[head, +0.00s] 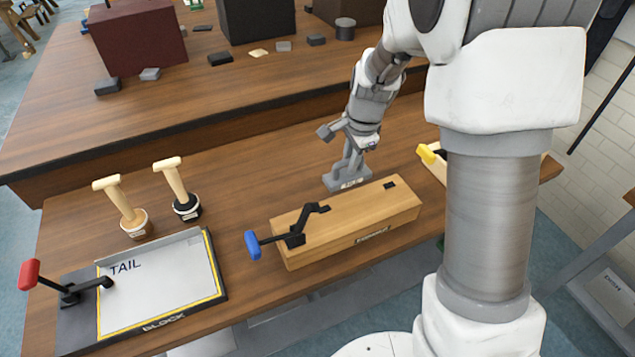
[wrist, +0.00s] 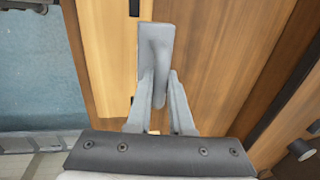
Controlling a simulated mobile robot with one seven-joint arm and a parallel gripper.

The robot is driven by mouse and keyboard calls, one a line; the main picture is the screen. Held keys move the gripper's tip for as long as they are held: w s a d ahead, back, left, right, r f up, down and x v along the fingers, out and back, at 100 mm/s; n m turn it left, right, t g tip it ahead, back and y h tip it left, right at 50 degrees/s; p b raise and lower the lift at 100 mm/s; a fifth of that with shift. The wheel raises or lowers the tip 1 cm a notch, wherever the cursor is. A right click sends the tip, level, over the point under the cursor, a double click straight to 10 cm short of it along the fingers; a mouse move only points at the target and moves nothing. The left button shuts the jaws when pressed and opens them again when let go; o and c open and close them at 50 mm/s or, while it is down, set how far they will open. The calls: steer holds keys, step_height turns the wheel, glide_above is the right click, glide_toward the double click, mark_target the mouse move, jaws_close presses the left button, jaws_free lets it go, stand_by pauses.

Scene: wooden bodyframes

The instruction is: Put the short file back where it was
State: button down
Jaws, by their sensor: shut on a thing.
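The short file looks like a grey piece with a flat labelled base (head: 347,180) and an upright grip, just behind the wooden box (head: 350,222). My gripper (head: 351,158) points down and is shut on its grip. In the wrist view, the grey file (wrist: 154,45) shows between and beyond my two fingers (wrist: 160,92). Its base lies by the box's edge in that view. I cannot tell whether the base rests on the table or hangs slightly above it.
The box carries a black clamp with a blue handle (head: 252,245). Two wooden-handled stamps (head: 127,212) and a board marked TAIL (head: 155,280) stand left. A yellow-ended item (head: 427,154) lies right, partly behind my arm. Bare wooden table (head: 255,190) lies left of the file.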

steer(key=shift+w+a+f, duration=1.1)
steer(key=shift+w+f, duration=0.55)
steer(key=shift+f, duration=0.15)
steer(key=shift+w+a+f, duration=1.1)
steer(key=shift+w+f, duration=0.5)
steer(key=shift+f, duration=0.25)
steer(key=shift+w+a+f, duration=1.1)
steer(key=shift+w+f, duration=0.55)
steer(key=shift+f, duration=0.15)
steer(key=shift+f, duration=0.2)
steer(key=c, duration=0.8)
jaws_free()
